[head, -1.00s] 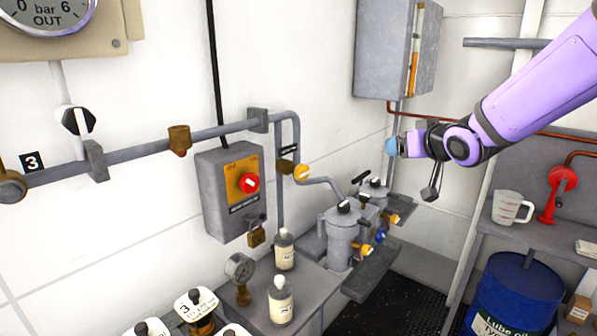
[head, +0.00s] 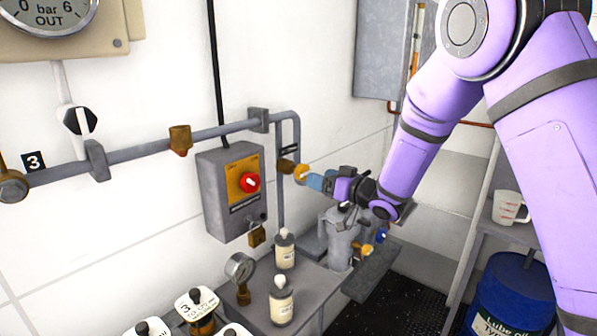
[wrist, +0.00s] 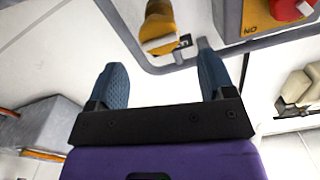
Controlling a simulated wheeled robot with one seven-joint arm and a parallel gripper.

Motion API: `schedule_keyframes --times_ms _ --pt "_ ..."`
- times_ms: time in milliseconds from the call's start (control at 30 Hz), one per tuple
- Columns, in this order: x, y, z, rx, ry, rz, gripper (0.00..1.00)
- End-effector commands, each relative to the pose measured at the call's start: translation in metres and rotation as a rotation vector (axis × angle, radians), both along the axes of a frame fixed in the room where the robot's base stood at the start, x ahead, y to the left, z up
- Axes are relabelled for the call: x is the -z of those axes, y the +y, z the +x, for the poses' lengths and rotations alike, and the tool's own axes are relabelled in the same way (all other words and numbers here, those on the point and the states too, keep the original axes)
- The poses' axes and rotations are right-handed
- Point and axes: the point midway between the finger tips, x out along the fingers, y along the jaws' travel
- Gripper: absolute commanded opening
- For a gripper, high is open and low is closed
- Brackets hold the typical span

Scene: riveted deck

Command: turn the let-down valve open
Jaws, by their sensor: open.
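The let-down valve appears to be the small brass valve with a round orange-yellow knob (head: 301,174) on the grey pipe, right of the grey switch box in the head view. A pale bar crosses the knob's face. In the wrist view the yellow knob (wrist: 159,28) is at the top centre, beyond the fingertips. My gripper (head: 316,181) is close to the knob on its right side in the head view. In the wrist view my gripper (wrist: 161,72) has its two blue fingers spread, with nothing between them. Contact with the knob cannot be told from the head view.
The grey box with a red switch (head: 250,182) is left of the valve. A grey filter pot (head: 342,238) stands below my gripper. Bottles (head: 284,250) and a gauge (head: 240,268) stand on the bench. A blue drum (head: 513,295) is at lower right.

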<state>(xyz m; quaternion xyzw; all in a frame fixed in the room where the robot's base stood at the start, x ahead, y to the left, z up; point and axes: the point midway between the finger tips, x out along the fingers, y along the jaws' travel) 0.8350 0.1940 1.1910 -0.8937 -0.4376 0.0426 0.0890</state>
Motion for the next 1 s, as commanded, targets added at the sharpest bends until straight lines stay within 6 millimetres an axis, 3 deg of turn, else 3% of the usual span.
schedule_keyframes --times_ms 200,500,900,933,1000 --pt "0.0 0.033 0.024 -0.001 -0.001 -0.002 0.76" --pt "0.0 0.062 0.048 0.001 -0.001 -0.002 0.76" --pt "0.0 0.067 0.053 0.002 0.0 -0.002 0.76" --pt "0.0 0.067 0.053 0.002 0.0 -0.002 0.73" --pt "0.0 0.068 0.053 0.002 0.0 -0.002 0.57"
